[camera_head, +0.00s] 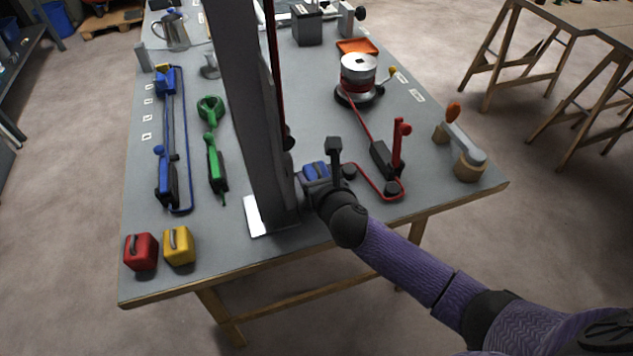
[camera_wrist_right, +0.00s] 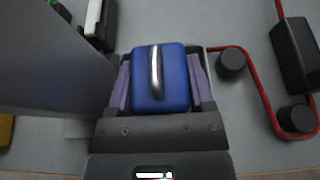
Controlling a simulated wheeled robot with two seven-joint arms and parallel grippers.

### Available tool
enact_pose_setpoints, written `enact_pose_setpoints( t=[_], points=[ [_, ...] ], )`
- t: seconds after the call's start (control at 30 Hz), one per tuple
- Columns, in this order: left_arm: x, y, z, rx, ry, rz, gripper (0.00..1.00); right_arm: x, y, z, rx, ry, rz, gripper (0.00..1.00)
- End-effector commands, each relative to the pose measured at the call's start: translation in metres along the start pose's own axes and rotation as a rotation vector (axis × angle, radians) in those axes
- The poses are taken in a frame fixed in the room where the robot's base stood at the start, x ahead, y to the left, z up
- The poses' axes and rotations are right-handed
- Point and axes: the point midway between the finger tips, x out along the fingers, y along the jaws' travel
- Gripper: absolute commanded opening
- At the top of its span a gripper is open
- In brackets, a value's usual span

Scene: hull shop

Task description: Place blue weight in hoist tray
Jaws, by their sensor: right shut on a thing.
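The blue weight (camera_head: 315,171) is between the fingers of my right gripper (camera_head: 322,178), over the front middle of the grey table. In the right wrist view the blue weight (camera_wrist_right: 160,78) has a silvery handle on top, and the fingers of the right gripper (camera_wrist_right: 160,85) are shut on its two sides. I cannot tell if it touches the table. A shallow orange tray (camera_head: 357,46) lies at the table's back right; I cannot tell if it is the hoist tray. My left gripper is not in view.
A tall grey post (camera_head: 250,110) stands just left of the right gripper, over a white plate (camera_head: 257,216). A red lever (camera_head: 397,150) and red line lie to the right. A spool (camera_head: 357,76) stands behind. Red (camera_head: 140,252) and yellow (camera_head: 179,247) weights sit front left.

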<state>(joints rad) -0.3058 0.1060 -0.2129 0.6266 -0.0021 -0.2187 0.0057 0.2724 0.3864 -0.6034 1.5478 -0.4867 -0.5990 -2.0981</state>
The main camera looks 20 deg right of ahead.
Motion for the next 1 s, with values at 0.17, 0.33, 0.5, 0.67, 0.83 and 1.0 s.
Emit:
enact_pose_setpoints(
  t=[0.17, 0.33, 0.5, 0.67, 0.83, 1.0],
  points=[
    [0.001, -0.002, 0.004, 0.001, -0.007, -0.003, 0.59, 0.001, 0.000, 0.000, -0.001, -0.004, 0.001, 0.00],
    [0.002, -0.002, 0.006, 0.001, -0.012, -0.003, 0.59, 0.002, 0.000, -0.004, -0.002, -0.002, 0.000, 0.70],
    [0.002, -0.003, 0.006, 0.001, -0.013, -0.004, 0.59, 0.002, 0.000, -0.003, -0.002, -0.002, 0.000, 1.00],
    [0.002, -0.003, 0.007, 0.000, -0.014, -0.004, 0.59, 0.002, 0.000, -0.003, -0.001, -0.002, 0.000, 1.00],
    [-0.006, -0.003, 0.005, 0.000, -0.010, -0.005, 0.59, -0.009, 0.000, 0.002, -0.002, -0.002, 0.000, 1.00],
    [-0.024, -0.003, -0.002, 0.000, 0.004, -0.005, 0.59, -0.046, 0.000, 0.004, -0.003, -0.001, 0.001, 1.00]
  ],
)
